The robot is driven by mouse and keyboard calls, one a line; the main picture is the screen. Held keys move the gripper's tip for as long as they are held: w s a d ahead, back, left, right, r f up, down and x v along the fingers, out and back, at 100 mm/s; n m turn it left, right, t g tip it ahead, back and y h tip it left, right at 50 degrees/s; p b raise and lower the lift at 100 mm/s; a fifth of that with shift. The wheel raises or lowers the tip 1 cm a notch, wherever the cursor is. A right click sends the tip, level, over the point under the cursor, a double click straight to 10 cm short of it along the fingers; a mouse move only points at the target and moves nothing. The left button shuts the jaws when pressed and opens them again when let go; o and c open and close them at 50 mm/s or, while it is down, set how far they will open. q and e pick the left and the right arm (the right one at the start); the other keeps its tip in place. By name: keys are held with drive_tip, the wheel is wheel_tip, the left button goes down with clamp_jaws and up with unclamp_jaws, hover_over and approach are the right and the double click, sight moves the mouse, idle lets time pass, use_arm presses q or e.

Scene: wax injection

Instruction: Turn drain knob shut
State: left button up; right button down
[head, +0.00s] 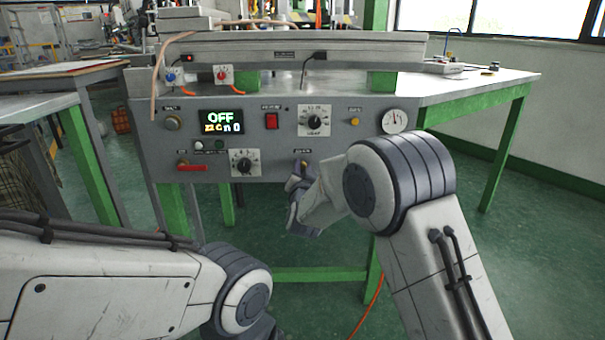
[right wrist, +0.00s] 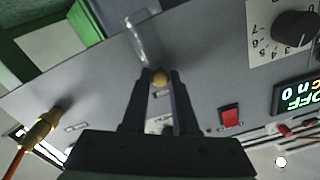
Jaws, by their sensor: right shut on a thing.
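The drain knob (right wrist: 159,79) is a small brass-coloured round piece on the lower part of the grey control panel (head: 215,100). In the right wrist view it sits between the two dark fingertips of my right gripper (right wrist: 160,80), which is shut on it. In the head view my right gripper (head: 300,178) is against the panel's lower right part, and the gripper and wrist hide most of the knob there. The knob's turn angle cannot be read. My left gripper is out of view; only my left arm shows at lower left.
A lower dial (head: 241,162) and a red-handled lever (head: 192,166) lie left of the knob. A red switch (head: 271,121), a heat dial (head: 315,120) and a gauge (head: 395,121) are above it. The display (head: 221,123) reads OFF.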

drive_tip(key=m+b, duration=0.1)
drive_tip(key=m, duration=0.1)
drive_tip(key=m+b, duration=0.1)
drive_tip(key=shift+f+m, duration=0.2)
drive_tip(key=shift+m, duration=0.2)
drive_tip(key=m+b, duration=0.2)
drive_tip(key=shift+m, duration=0.3)
drive_tip(key=m+b, duration=0.3)
drive_tip(key=shift+r+m+b, duration=0.1)
drive_tip(key=shift+m+b, duration=0.95)
drive_tip(key=shift+m, duration=0.45)
drive_tip(key=c, duration=0.7)
unclamp_jaws()
drive_tip(key=shift+r, duration=0.1)
